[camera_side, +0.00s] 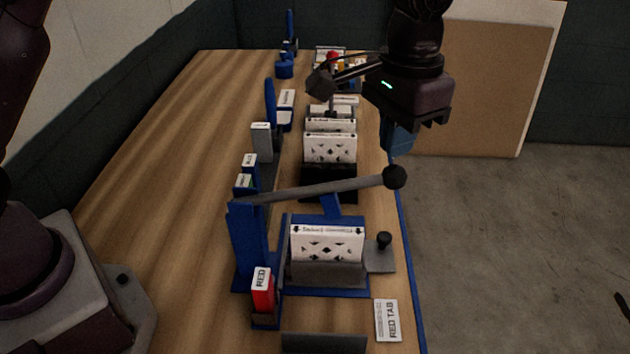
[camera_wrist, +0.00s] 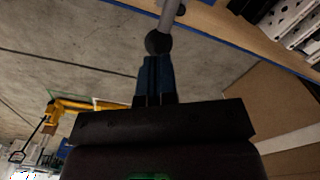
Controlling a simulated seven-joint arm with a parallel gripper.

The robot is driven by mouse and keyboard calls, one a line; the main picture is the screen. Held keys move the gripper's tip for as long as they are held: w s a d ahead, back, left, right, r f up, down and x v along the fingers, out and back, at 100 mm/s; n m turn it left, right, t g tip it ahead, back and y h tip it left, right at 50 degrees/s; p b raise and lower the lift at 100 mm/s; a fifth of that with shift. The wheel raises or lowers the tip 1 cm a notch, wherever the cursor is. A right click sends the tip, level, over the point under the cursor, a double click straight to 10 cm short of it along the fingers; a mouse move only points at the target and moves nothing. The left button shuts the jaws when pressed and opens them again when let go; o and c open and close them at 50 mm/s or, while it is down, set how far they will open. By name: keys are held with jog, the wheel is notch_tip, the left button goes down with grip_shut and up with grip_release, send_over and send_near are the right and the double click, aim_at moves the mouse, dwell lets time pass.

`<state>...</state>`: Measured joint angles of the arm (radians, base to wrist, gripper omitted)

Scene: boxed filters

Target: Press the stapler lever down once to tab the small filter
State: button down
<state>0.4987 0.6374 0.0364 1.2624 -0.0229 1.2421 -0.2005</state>
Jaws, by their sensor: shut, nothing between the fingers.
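The grey stapler lever (camera_side: 320,188) extends from a blue upright (camera_side: 248,235) and slopes slightly up to a black ball knob (camera_side: 394,177) at its right end. It is raised above the small filter (camera_side: 327,246), a white patterned box standing upright in a blue and grey holder (camera_side: 325,274). My gripper (camera_side: 395,154) is shut and empty, its blue fingers pointing down just above the knob. In the wrist view the fingertips (camera_wrist: 156,60) are right by the knob (camera_wrist: 158,43). I cannot tell whether they touch it.
A red block labelled RED (camera_side: 263,290) sits at the front left, and a RED TAB card (camera_side: 388,320) lies at the front right. Similar stations with white boxes (camera_side: 330,147) stand behind. The blue table edge (camera_side: 408,240) runs just right of the knob, with open floor beyond.

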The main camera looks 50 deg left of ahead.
aim_at(395, 167)
jog(key=shift+w+d+f, duration=0.1)
jog(key=shift+f, duration=3.4)
jog(key=shift+r, duration=0.1)
jog(key=shift+r, duration=5)
